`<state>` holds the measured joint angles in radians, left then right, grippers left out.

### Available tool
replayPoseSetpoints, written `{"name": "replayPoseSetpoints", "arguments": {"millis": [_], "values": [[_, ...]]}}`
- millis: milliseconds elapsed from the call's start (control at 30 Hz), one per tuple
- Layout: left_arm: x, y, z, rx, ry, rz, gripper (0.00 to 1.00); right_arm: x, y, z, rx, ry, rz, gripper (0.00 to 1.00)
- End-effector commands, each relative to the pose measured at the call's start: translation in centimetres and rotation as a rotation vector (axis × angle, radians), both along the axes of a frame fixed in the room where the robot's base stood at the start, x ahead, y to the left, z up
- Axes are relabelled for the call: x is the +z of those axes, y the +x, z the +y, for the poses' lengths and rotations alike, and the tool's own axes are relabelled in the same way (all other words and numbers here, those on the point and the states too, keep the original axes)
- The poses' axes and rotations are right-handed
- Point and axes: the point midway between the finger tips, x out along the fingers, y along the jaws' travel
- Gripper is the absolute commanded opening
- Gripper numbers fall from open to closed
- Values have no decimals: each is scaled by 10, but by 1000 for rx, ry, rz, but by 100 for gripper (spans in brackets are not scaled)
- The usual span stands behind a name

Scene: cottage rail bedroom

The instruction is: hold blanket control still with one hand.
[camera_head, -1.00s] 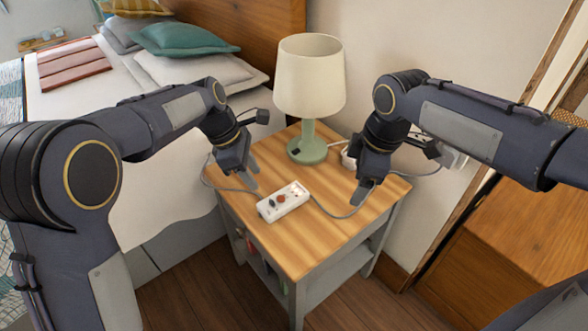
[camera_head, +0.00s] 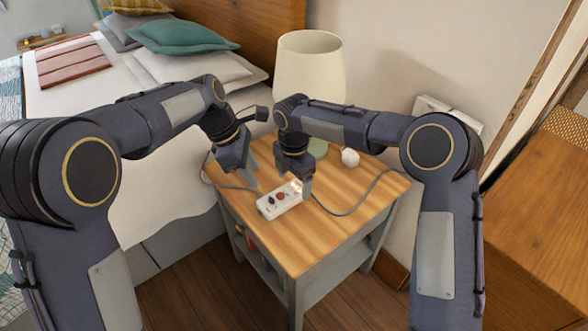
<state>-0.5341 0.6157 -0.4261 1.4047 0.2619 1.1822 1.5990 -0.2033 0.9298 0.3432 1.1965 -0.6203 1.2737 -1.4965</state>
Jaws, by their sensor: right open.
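The blanket control (camera_head: 279,201), a white box with dark and orange-brown knobs on top, lies on the wooden nightstand (camera_head: 300,245) near its front left edge. My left gripper (camera_head: 252,172) hangs just behind the control's left end; its fingers look apart, with nothing between them. My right gripper (camera_head: 301,190) points down at the control's right end, open, and hides part of that end. I cannot tell whether its fingers touch the control.
A lamp with a cream shade (camera_head: 309,66) stands at the back of the nightstand, its base partly hidden by my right arm. A small white object (camera_head: 349,157) sits beside it. A grey cord (camera_head: 362,200) crosses the top. The bed (camera_head: 150,205) is left.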

Motion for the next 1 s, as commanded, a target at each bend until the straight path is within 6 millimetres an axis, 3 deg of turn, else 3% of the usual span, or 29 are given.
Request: {"name": "replayPoseSetpoints", "arguments": {"millis": [233, 600, 1000], "values": [[0, 0, 0, 0, 0, 0, 36, -29, 0, -1, -2, 0, 1, 80], [0, 0, 0, 0, 0, 0, 36, -34, 0, -1, -2, 0, 0, 79], [0, 0, 0, 0, 0, 0, 36, -33, 0, -1, -2, 0, 0, 28]]}}
